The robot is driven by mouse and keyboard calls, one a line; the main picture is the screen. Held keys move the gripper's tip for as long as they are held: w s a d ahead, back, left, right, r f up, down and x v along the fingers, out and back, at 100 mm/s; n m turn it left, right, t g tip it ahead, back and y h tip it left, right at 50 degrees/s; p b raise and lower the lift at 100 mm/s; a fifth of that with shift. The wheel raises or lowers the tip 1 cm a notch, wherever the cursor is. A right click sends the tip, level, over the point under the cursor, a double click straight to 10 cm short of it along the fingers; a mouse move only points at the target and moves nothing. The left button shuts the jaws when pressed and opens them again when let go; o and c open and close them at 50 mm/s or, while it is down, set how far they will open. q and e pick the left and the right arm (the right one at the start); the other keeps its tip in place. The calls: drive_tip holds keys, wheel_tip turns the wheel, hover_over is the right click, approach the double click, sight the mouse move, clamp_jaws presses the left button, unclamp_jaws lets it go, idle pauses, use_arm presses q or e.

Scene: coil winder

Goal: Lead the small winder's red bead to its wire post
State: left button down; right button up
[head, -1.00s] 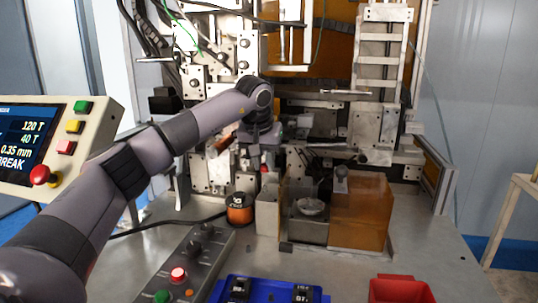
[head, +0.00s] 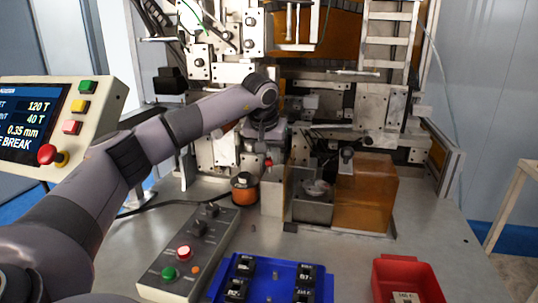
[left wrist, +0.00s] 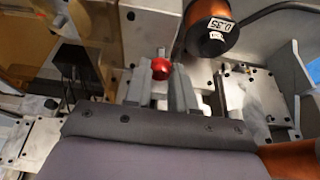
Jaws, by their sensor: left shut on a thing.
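The red bead (left wrist: 160,69) sits between the fingertips of my left gripper (left wrist: 168,88) in the left wrist view, and the fingers are shut on it. In the head view, the bead (head: 268,162) is a small red spot under my left gripper (head: 267,152), in front of the winder (head: 310,115). A copper wire spool (head: 243,188) with a black base stands just left of and below the gripper. In the left wrist view, the spool (left wrist: 208,25) carries a 0.35 label. I cannot pick out the wire post for certain. My right gripper is not in view.
An amber box (head: 365,200) and a grey cup holder (head: 312,207) stand right of the gripper. A button box (head: 190,255), a blue tray (head: 270,285) of black parts and a red bin (head: 408,280) lie in front. A control panel (head: 55,125) is at left.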

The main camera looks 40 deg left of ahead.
use_arm(q)
drive_tip(key=shift+f, duration=0.15)
drive_tip(key=shift+f+b, duration=0.35)
drive_tip(key=shift+f, duration=0.6)
drive_tip(key=c, duration=0.9)
unclamp_jaws()
drive_tip(key=shift+o, duration=0.2)
drive_tip(key=shift+r, duration=0.15)
drive_tip(key=v, duration=0.7)
drive_tip(key=shift+s+b, duration=0.1)
drive_tip(key=shift+b, duration=0.2)
